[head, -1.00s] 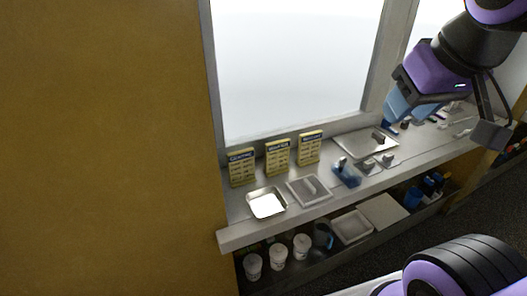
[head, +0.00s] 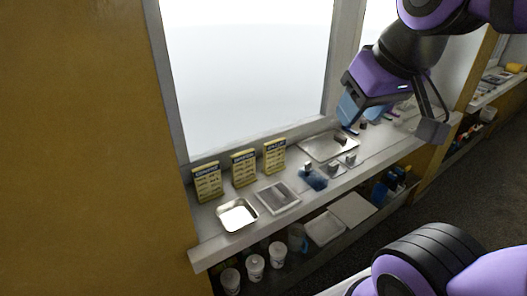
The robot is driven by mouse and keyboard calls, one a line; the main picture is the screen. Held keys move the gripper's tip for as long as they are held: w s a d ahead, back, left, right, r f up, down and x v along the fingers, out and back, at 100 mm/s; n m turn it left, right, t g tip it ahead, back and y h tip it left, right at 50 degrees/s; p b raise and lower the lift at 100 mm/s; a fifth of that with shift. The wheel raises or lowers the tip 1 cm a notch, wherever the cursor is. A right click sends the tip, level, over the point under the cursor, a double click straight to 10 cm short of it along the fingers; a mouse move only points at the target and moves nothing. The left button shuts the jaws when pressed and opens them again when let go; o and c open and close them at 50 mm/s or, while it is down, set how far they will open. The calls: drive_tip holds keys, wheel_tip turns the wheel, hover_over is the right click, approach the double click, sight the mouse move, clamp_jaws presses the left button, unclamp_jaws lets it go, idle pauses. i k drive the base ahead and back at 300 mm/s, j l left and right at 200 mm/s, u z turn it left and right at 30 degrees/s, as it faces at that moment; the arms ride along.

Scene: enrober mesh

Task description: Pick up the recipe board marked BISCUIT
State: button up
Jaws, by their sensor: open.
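Three yellow recipe boards with dark header strips stand upright in a row on the counter, against the window frame, in the head view: a left board (head: 207,182), a middle board (head: 244,168) and a right board (head: 275,156). Their header words are too small to read, so I cannot tell which is marked BISCUIT. My gripper (head: 392,122) is at the upper right, above the counter and well to the right of the boards. It is open, with nothing visible between its fingers.
On the counter (head: 222,240) are a shiny tray (head: 237,216), a flat grey square item (head: 278,198), a blue item (head: 313,178) and a large metal tray (head: 325,147). White tubs (head: 255,267) and a white panel (head: 352,209) are on the shelf below. Dark floor lies at the right.

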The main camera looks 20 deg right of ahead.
sight(274, 150)
drive_tip(key=i+l+z, duration=0.1)
drive_tip(key=i+l, duration=0.25)
drive_tip(key=l, duration=0.2)
drive_tip(key=i+l+z, duration=0.1)
drive_tip(key=i+l, duration=0.3)
drive_tip(key=l, duration=0.15)
